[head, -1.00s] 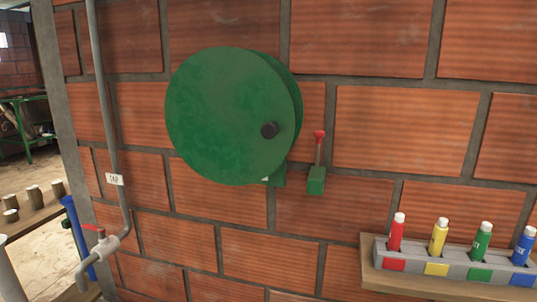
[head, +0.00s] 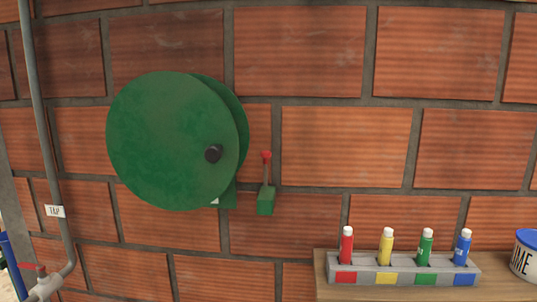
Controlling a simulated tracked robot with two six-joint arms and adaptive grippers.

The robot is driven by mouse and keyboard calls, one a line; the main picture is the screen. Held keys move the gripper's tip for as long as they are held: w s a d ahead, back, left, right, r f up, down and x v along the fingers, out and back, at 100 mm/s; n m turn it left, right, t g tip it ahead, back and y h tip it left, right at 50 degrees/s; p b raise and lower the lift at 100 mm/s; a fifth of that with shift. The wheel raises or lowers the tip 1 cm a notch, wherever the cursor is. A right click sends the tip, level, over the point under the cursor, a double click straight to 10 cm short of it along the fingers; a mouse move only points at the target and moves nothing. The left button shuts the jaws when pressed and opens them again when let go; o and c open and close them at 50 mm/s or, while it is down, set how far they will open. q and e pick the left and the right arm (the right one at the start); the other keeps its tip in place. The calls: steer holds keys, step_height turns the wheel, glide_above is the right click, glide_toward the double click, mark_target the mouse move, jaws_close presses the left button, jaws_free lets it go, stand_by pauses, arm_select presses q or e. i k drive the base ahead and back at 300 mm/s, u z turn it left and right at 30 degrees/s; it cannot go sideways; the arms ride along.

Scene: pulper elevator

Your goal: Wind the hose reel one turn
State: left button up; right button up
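The hose reel (head: 165,140) is a large green disc mounted on the brick wall, left of the middle in the head view. A second green flange shows behind its right edge. A dark round crank knob (head: 213,154) sticks out from the lower right of its face. Just right of the reel, a small green box with a red-tipped lever (head: 265,185) is fixed to the wall, the lever upright. No hose is visible. Neither of my grippers is in view.
A grey pipe with a TAP label (head: 55,211) and a red-handled tap (head: 45,283) runs down the left. A shelf (head: 400,291) at lower right holds a grey rack of red, yellow, green and blue bottles. A white tub (head: 524,256) stands beside it.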

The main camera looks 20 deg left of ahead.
mark_target(177, 140)
steer(key=z, duration=0.2)
steer(key=k, duration=1.6)
steer(key=u, duration=0.6)
steer(key=i, duration=1.7)
